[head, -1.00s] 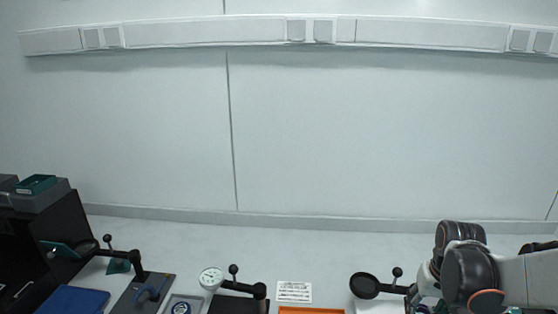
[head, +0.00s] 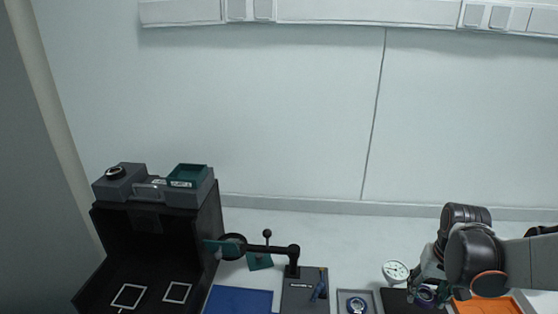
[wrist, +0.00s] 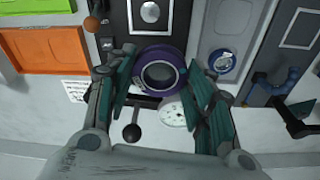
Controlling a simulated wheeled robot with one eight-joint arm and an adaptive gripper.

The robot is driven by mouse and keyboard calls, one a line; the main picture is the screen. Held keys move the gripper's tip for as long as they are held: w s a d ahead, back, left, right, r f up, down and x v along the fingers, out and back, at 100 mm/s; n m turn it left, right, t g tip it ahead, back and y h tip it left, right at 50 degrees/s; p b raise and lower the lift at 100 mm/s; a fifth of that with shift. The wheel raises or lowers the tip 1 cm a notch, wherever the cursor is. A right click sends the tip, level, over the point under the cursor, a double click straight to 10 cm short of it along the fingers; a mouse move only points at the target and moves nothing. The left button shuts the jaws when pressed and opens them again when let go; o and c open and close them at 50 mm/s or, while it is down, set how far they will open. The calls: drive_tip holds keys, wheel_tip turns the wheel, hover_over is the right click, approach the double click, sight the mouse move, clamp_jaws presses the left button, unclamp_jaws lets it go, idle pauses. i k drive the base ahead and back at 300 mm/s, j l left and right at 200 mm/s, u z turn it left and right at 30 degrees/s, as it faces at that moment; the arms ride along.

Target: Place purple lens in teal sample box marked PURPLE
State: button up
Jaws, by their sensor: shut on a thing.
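The purple lens (wrist: 160,71), a purple ring with a dark rim and clear middle, is between the teal-lined fingers of my gripper (wrist: 160,78) in the wrist view. My gripper is shut on it. In the head view the lens (head: 427,292) shows partly, below my gripper (head: 424,284) at lower right. A teal sample box (head: 188,174) stands on top of the black cabinet at the left, well away from my gripper. It has a pale label on its front, too small to read. Its inside is only partly seen.
The black cabinet (head: 212,232) has a dark grey box (head: 118,184) on top too. Between cabinet and gripper are a post with a horizontal arm (head: 270,249), a blue mat (head: 240,300) and a white dial (head: 396,271). An orange tray (head: 490,305) lies right of my gripper.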

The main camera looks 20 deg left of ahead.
sight(188, 175)
drive_tip(key=k+j, duration=0.1)
drive_tip(key=j, duration=1.15)
drive_tip(key=k+j, duration=0.15)
drive_tip(key=j, duration=1.1)
drive_tip(key=k, duration=0.05)
